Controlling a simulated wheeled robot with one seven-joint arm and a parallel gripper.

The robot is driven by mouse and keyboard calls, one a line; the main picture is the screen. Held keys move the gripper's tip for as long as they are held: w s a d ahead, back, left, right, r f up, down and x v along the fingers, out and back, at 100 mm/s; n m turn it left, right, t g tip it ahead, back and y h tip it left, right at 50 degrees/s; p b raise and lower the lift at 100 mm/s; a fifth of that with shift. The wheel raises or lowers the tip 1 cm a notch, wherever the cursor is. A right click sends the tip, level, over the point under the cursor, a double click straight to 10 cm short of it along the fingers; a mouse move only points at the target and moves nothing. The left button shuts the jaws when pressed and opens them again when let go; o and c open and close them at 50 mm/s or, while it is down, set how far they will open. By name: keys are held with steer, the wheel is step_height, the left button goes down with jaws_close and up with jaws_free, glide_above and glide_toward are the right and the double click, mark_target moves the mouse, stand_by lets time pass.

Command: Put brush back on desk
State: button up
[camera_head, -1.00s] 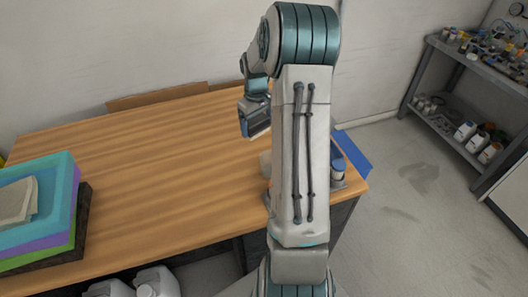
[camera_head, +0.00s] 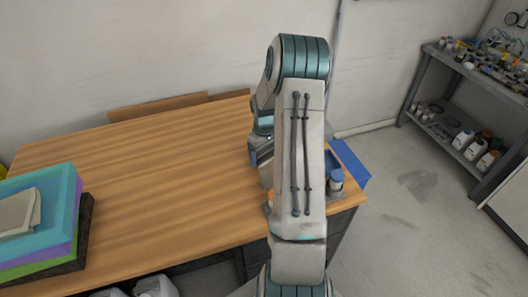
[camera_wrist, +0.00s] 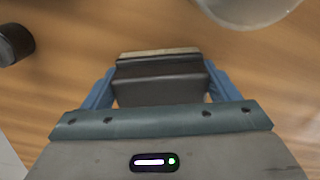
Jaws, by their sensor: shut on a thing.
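My gripper (camera_wrist: 160,88) is shut on the brush (camera_wrist: 158,80), a dark block with a tan edge, held between the blue fingers in the wrist view. In the head view my gripper (camera_head: 260,150) is over the right part of the wooden desk (camera_head: 140,170), partly hidden by my arm. I cannot make out the brush there. Desk wood shows below the brush in the wrist view; whether the brush touches it I cannot tell.
A pale round container (camera_wrist: 245,8) and a dark cylinder (camera_wrist: 14,44) are near the gripper. Stacked coloured foam (camera_head: 40,215) lies at left. The desk's middle is clear. A shelf (camera_head: 470,110) stands at right.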

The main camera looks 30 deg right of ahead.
mark_target(264, 150)
steer(key=shift+f, duration=0.1)
steer(key=o, duration=1.1)
steer(key=shift+o, duration=0.2)
step_height(264, 150, up, 12)
steer(key=b, duration=0.2)
steer(key=s+a+r, duration=0.2)
steer(key=a+r, duration=0.4)
steer(key=a, duration=0.1)
steer(key=s+a+r+t, duration=0.1)
steer(key=s+a+r, duration=0.2)
steer(key=s+a, duration=0.6)
steer(key=s+a+r+m+t, duration=0.1)
steer(key=s+a+r+t, duration=0.1)
steer(key=s+a, duration=0.7)
steer(key=s+r, duration=0.1)
steer(key=s, duration=0.2)
steer(key=shift+a+m, duration=0.2)
steer(key=shift+m, duration=0.1)
